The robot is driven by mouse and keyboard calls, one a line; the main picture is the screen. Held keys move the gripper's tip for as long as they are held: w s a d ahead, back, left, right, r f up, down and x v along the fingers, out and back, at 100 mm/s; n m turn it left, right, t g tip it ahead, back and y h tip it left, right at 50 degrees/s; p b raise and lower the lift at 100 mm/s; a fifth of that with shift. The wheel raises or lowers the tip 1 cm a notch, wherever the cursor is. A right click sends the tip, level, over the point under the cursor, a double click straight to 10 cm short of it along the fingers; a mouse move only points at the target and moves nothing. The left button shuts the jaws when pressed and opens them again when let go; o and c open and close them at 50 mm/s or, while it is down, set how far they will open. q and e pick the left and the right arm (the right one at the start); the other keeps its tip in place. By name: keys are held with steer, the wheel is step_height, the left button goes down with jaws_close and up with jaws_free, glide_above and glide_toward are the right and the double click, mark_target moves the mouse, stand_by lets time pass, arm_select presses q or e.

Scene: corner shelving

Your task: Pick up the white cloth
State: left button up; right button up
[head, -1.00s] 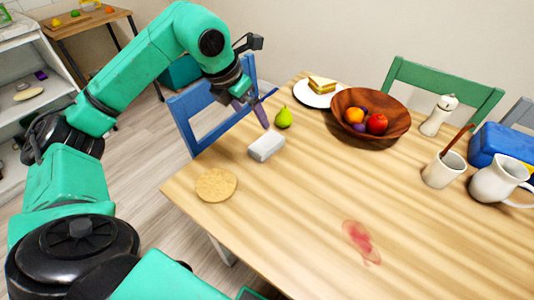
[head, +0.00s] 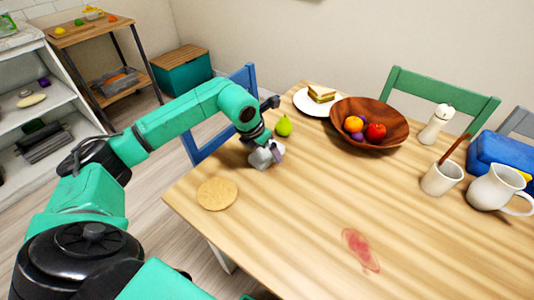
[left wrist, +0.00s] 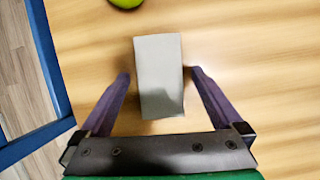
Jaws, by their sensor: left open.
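The white cloth (head: 262,158) is a folded, pale block on the wooden table near its left edge. It also shows in the left wrist view (left wrist: 159,75), lying between the fingers. My left gripper (head: 268,156) is right over the cloth in the head view and partly covers it. In the left wrist view my left gripper (left wrist: 157,80) is open, with one purple finger on each side of the cloth and a gap on both sides. My right gripper is in neither view.
A green pear (head: 284,126) stands just behind the cloth. A round cork mat (head: 217,194) lies in front of it. A wooden fruit bowl (head: 398,136) and a sandwich plate (head: 303,106) are farther back. A blue chair (head: 207,146) adjoins the left edge. A red stain (head: 359,250) marks the table.

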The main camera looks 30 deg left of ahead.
mark_target(266, 152)
arm_select(q)
steer(key=shift+f, duration=0.2)
stand_by(0.5)
steer(key=c, duration=1.3)
steer(key=shift+r, duration=0.1)
steer(key=shift+r, duration=0.4)
step_height(266, 152, up, 20)
steer(key=shift+f+p, duration=0.2)
steer(key=shift+p, duration=0.4)
